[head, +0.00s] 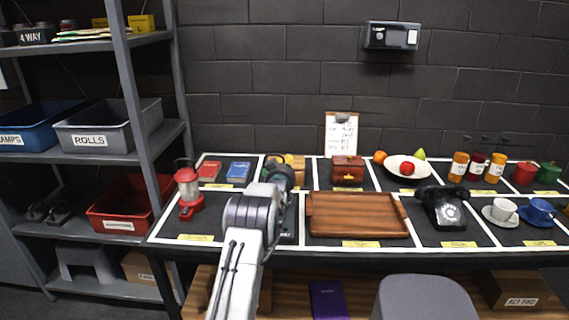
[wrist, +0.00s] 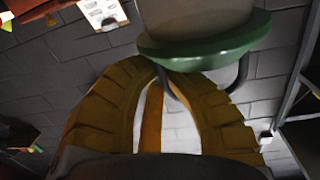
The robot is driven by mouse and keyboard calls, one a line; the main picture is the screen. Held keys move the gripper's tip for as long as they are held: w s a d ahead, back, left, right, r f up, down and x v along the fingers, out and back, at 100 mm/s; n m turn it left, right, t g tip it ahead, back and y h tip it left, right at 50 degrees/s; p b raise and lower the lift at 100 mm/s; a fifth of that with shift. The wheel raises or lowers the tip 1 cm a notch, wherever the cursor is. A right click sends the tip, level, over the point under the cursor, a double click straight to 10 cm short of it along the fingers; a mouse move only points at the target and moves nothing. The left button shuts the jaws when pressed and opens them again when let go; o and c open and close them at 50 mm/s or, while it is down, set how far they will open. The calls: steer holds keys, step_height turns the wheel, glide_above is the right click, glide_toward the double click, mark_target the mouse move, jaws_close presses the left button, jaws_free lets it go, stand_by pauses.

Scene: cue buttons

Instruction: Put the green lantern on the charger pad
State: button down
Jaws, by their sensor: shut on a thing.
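In the wrist view my gripper (wrist: 160,75) has its two yellow-brown fingers closed together around the dark wire handle of the green lantern (wrist: 205,45). The lantern's green rim and pale body fill the top of that view, close beyond the fingertips. In the head view my gripper (head: 281,172) is over the left part of the table, and my arm hides most of the lantern. I cannot make out the charger pad; a dark section of the table lies partly hidden behind my arm.
A red lantern (head: 188,192) stands to the left of my arm. A wooden tray (head: 358,233) lies to the right, with a black telephone (head: 442,207) beyond it. A red box (head: 347,171) and red and blue books stand behind. A grey stool (head: 425,298) is in front.

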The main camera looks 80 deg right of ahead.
steer(key=shift+r, duration=0.1)
steer(key=c, duration=1.7)
jaws_free()
steer(key=shift+c, duration=0.2)
steer(key=o, duration=0.4)
steer(key=shift+a, duration=0.2)
steer(key=a+b, duration=0.2)
steer(key=a, duration=0.9)
steer(key=shift+a+b, duration=0.3)
steer(key=shift+w+r, duration=0.1)
steer(key=shift+w, duration=0.05)
